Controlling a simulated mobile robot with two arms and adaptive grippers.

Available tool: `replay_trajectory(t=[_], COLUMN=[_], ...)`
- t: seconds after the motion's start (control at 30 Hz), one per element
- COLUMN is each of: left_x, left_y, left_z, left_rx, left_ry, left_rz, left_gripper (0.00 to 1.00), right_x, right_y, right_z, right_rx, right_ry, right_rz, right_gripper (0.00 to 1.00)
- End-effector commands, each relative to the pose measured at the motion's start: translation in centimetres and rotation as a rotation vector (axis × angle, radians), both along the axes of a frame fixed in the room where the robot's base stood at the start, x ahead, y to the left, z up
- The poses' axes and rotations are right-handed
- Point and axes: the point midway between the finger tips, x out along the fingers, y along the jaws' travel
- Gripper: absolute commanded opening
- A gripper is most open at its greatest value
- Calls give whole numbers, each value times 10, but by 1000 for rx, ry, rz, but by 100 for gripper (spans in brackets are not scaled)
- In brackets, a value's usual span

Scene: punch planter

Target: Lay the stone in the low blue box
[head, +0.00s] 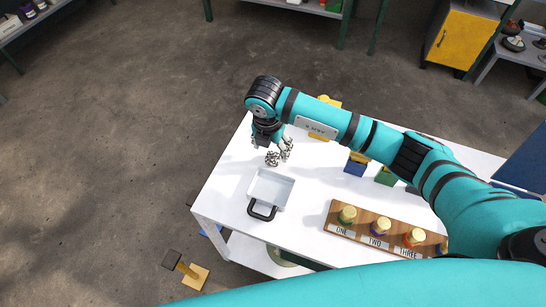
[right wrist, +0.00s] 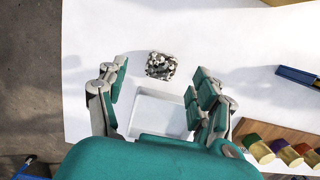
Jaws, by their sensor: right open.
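The stone (head: 272,158), a lump speckled black and white, lies on the white table just beyond the tray. It also shows in the right wrist view (right wrist: 161,65), beyond the fingertips and roughly centred between them. My right gripper (head: 275,148) is open and empty above the table, close to the stone; its spread fingers also show in the right wrist view (right wrist: 160,92). A small blue box (head: 354,168) stands to the right of the stone, with something yellow at its top. Its blue edge shows at the right of the wrist view (right wrist: 299,77). My left gripper is out of view.
A pale tray (head: 283,190) with a black handle stands near the stone. A green box (head: 385,177) is right of the blue one. A wooden board (head: 360,231) labelled ONE, TWO, THREE holds capped pieces in front. A yellow object (head: 328,101) is at the back.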

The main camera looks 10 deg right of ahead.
Motion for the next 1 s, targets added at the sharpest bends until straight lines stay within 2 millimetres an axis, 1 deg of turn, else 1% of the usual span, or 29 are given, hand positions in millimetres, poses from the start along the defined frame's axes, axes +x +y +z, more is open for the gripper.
replay_trajectory(t=[0.2, 0.3, 0.4, 0.6, 0.67, 1.0], left_x=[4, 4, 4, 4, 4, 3], left_y=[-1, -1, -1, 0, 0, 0], left_z=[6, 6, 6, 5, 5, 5], left_rx=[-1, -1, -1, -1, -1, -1], left_ry=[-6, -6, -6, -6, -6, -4], left_rz=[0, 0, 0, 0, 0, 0], left_gripper=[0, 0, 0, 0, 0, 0], right_x=[-1, 1, 2, 2, 2, 2], right_y=[-4, -4, -4, -5, -5, -5], right_z=[-32, -44, -49, -49, -49, -49], right_rx=[-2, -1, 0, 0, 0, 0], right_ry=[6, 4, 2, 1, 2, 2], right_rz=[-2, 0, 1, 1, 1, 0], right_gripper=[67, 67, 67, 67, 61, 16])
